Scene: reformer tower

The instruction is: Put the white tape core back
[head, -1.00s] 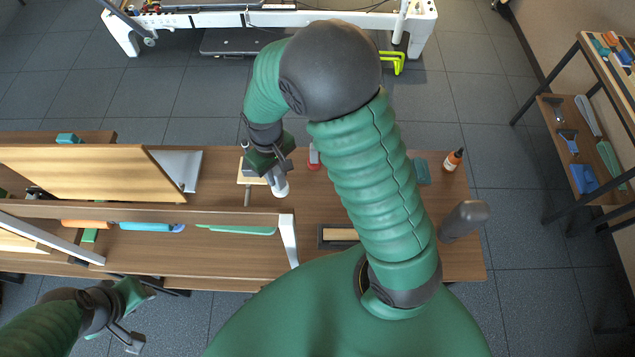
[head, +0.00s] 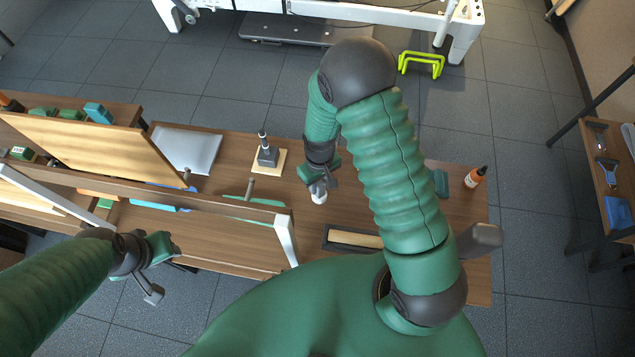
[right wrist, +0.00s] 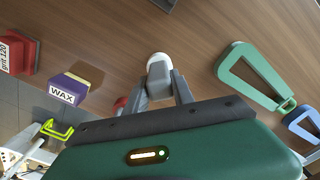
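The white tape core (head: 319,197) is a small white cylinder at the tip of my right gripper (head: 320,187), above the bench. In the right wrist view the white core (right wrist: 158,66) sits between the two grey fingers (right wrist: 160,88), which close on it. My left gripper (head: 160,273) is empty beyond the front edge of the bench at the left, its fingers apart. A pale wooden base (head: 279,167) with a dark block and upright post (head: 264,140) stands on the bench, left of and behind my right gripper.
The wooden bench (head: 240,150) carries a raised shelf with a slanted panel (head: 100,146) at left. A dark tray (head: 335,240), an orange bottle (head: 475,177) and a teal block (head: 440,183) lie around my right arm. A purple wax block (right wrist: 72,88) and green tool (right wrist: 250,75) show in the wrist view.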

